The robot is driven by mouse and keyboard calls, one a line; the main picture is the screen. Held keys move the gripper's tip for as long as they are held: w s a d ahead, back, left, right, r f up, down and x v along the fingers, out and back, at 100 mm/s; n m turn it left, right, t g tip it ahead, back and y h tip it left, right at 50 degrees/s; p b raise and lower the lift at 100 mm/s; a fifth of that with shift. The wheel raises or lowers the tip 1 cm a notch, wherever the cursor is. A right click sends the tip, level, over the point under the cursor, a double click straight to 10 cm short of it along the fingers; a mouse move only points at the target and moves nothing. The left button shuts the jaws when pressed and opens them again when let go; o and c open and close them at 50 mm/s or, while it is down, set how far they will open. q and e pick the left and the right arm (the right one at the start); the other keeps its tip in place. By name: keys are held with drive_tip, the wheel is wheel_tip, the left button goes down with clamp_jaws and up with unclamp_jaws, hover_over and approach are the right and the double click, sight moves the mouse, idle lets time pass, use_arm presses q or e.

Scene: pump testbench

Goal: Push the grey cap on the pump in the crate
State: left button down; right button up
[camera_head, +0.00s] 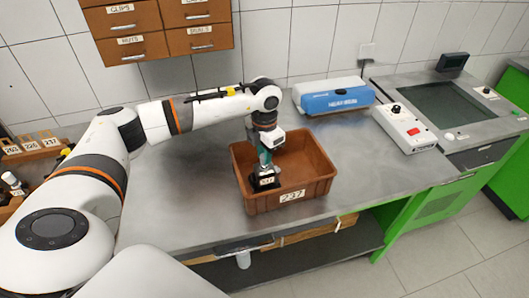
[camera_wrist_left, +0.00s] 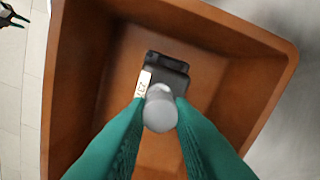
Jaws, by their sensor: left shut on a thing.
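The brown crate (camera_head: 310,192) labelled 237 stands on the steel bench; its wall also shows in the left wrist view (camera_wrist_left: 72,75). The pump (camera_head: 266,181) is a dark body with a pale label inside the crate, and it shows in the left wrist view (camera_wrist_left: 168,72). The grey cap (camera_wrist_left: 160,112) is on the side of the pump nearest the wrist camera. My left gripper (camera_head: 265,165) points down into the crate. Its green fingers, also in the left wrist view (camera_wrist_left: 160,112), are shut on the grey cap from both sides.
A blue and white box (camera_head: 335,97) stands at the back of the bench, with a white control box (camera_head: 405,128) with a red button to its right. Drawers (camera_head: 128,35) hang on the wall above. The bench right of the crate is clear.

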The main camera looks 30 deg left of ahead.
use_arm(q)
drive_tip(key=shift+f, duration=0.2)
idle(0.6)
drive_tip(key=shift+c, duration=1.5)
unclamp_jaws()
drive_tip(key=shift+r+p, duration=0.75)
drive_tip(key=shift+r, duration=0.7)
drive_tip(key=shift+r+p, duration=1.2)
drive_tip(key=shift+r, duration=0.95)
drive_tip(key=shift+f, duration=0.1)
